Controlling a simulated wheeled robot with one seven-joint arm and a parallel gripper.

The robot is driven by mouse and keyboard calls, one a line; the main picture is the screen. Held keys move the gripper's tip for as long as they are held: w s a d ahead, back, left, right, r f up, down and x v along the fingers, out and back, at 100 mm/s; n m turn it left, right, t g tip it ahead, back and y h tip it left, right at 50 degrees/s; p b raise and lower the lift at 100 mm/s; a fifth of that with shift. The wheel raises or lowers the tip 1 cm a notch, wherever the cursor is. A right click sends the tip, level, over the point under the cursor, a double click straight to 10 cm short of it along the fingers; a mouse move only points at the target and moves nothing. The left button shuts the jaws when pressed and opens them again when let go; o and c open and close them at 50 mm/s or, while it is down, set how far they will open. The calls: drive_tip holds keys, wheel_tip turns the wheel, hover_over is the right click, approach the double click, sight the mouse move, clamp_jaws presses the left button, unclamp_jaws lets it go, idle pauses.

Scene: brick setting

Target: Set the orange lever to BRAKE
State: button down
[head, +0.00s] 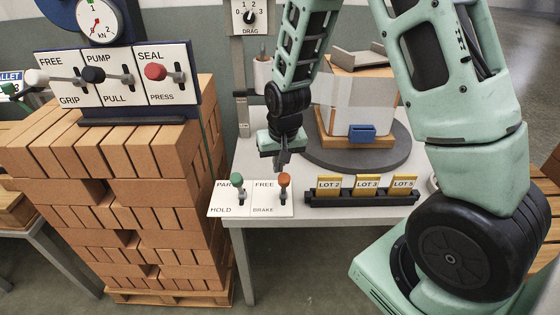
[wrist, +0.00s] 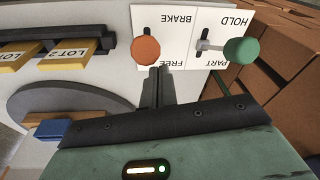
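The orange lever (head: 284,180) stands on a white panel (head: 262,209), its knob toward the FREE label at the far end, with BRAKE at the near end. In the wrist view its round orange knob (wrist: 145,50) hides part of its slot. My gripper (head: 283,158) points down just beyond the knob, on the FREE side. In the wrist view its dark fingers (wrist: 157,85) are together with nothing between them, close to the knob. I cannot tell whether they touch it.
A green lever (head: 237,180) marked PART and HOLD stands left of the orange one. A black rack with yellow lot tags (head: 366,186) is to the right. A round grey turntable (head: 345,156) carries a wrapped box behind. Stacked bricks (head: 110,158) stand left of the table.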

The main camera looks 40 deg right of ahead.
drive_tip(key=s+a+r, duration=0.2)
drive_tip(key=s+r, duration=0.1)
drive_tip(key=r, duration=0.5)
drive_tip(key=shift+s+r, duration=0.25)
drive_tip(key=shift+r, duration=0.05)
